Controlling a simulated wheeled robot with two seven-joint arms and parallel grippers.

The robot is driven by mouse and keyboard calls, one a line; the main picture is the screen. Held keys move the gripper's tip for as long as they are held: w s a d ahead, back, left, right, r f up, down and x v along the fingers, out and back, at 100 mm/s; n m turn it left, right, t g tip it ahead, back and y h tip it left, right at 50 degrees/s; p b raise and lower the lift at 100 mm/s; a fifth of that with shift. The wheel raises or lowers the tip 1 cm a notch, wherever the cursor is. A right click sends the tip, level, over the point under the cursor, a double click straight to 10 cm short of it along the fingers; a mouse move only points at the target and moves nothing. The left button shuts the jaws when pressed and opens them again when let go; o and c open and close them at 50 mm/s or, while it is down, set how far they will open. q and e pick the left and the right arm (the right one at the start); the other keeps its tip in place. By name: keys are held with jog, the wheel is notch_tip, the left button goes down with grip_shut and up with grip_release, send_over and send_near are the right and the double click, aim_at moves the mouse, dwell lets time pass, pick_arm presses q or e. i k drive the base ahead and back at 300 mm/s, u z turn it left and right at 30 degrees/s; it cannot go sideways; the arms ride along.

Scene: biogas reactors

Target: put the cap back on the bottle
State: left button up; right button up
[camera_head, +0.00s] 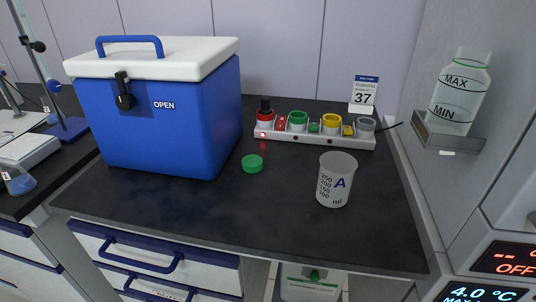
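A green cap (252,164) lies on the dark bench top, to the right of the blue cooler. A translucent bottle (460,95) with MAX and MIN marks stands upright in a grey holder on the right wall. Its top looks uncapped, with a green ring at the neck. The cap and the bottle are far apart. Neither of my grippers shows in this view.
A blue cooler (175,125) with a white lid stands at the back left. The front middle of the bench (230,215) is clear.

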aim_at(461, 86)
jog(key=k, duration=0.5)
jog(key=u, duration=2.15)
jog(key=i, duration=1.15)
jog(key=z, duration=2.2)
